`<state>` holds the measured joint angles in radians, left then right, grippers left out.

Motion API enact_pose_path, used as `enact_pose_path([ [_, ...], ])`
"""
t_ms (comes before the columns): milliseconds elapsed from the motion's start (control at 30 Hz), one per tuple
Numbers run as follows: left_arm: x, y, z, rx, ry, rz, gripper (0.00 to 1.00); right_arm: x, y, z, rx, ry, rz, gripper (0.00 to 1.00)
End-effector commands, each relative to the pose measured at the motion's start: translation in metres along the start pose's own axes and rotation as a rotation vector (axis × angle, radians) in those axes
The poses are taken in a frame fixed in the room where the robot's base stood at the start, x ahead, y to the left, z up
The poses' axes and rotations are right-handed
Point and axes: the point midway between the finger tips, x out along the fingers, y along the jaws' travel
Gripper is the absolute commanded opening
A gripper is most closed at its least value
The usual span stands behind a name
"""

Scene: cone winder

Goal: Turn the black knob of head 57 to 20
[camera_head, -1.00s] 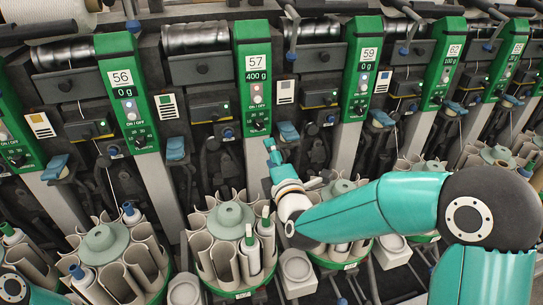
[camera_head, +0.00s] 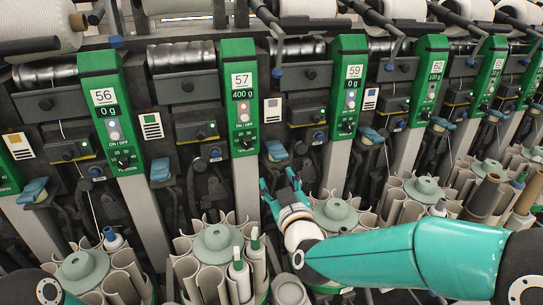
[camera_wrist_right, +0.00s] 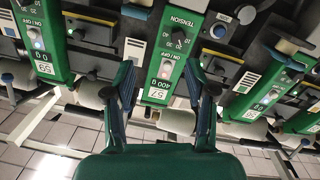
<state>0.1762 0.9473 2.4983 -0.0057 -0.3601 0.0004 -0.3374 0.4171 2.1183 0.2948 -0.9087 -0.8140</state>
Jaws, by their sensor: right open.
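Head 57 is a green panel (camera_head: 240,100) with a 57 plate and a display reading 400 g. Its black knob (camera_head: 247,144) is low on the panel, above the TENSION label. The knob's setting is too small to read. My right gripper (camera_head: 279,182) is open and empty, below and to the right of the knob, apart from it. In the right wrist view, the open fingers (camera_wrist_right: 159,78) frame the upside-down panel of head 57 (camera_wrist_right: 165,62). The knob (camera_wrist_right: 179,34) lies beyond the fingertips, near printed numbers. My left gripper is out of view.
Similar green heads 56 (camera_head: 110,112) and 59 (camera_head: 349,90) stand on either side. A blue lever (camera_head: 276,150) is just right of the knob. Round magazines of tubes (camera_head: 218,240) stand below. Grey cylinders and yarn cones (camera_head: 40,30) line the top.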

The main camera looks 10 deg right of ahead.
Motion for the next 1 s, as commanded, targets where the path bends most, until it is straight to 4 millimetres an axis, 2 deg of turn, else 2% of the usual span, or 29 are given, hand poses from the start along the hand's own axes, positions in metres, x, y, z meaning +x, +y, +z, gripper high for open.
enact_pose_path([
  [33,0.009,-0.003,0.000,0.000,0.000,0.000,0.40,-0.002,-0.013,-0.002,-0.001,0.019,-0.019,0.56],
  [133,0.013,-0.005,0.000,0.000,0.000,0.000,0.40,-0.006,-0.028,-0.010,-0.003,0.042,-0.043,0.56],
  [367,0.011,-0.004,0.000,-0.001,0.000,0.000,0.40,0.003,-0.035,-0.017,-0.006,0.054,-0.057,0.56],
  [567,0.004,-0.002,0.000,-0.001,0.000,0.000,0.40,0.035,-0.037,-0.019,-0.007,0.053,-0.056,0.56],
  [1000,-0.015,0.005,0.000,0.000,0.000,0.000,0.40,0.121,-0.043,-0.024,-0.007,0.055,-0.057,0.56],
])
